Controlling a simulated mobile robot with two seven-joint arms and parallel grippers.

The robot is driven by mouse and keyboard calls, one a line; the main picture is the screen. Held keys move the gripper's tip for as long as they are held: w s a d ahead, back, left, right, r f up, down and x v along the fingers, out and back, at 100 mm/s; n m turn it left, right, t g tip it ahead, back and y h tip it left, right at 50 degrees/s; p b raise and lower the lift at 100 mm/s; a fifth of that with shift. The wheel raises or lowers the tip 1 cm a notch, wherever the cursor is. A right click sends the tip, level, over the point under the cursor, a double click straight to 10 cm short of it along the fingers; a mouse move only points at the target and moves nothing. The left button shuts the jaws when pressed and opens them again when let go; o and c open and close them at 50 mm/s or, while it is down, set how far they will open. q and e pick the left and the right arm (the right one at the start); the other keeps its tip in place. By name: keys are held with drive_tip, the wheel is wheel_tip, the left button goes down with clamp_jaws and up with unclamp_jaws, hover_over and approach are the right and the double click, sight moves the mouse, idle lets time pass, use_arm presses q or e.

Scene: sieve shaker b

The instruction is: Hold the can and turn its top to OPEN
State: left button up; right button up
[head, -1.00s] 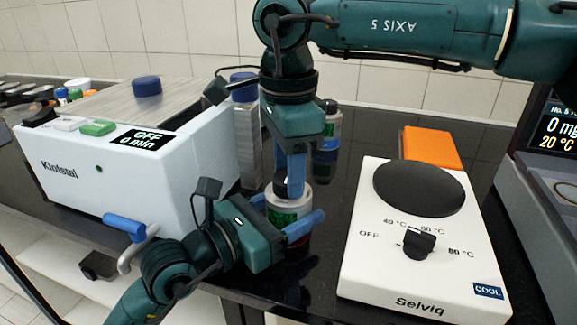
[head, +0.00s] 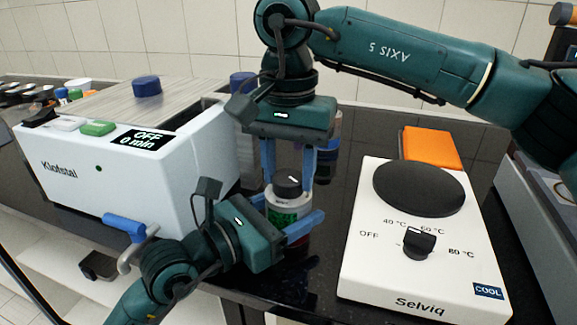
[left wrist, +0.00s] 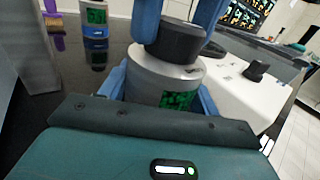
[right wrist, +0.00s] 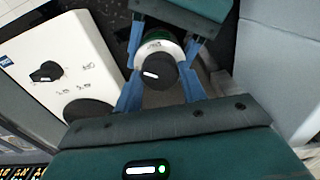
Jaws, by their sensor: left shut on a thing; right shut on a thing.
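A white can (head: 285,214) with a green label and a black top (head: 287,184) stands on the dark bench between two machines. My left gripper (head: 289,210) comes from the front left and is shut on the can's body. The left wrist view shows the can (left wrist: 165,72) between its blue fingers. My right gripper (head: 289,180) points down from above and is shut on the black top, a finger on each side. In the right wrist view the top (right wrist: 157,72) carries a white mark line. I cannot read any OPEN lettering.
A white Klotstal box (head: 75,170) stands left of the can. A white Selviq hot plate (head: 370,265) stands close on the right, with an orange block (head: 432,147) behind it. Dark bench shows in the narrow gaps around the can.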

sight(289, 176)
drive_tip(key=n, duration=0.7)
idle(0.6)
drive_tip(key=o, duration=1)
drive_tip(key=shift+r, duration=0.15)
wheel_tip(289, 176, up, 12)
drive_tip(key=shift+f, duration=0.1)
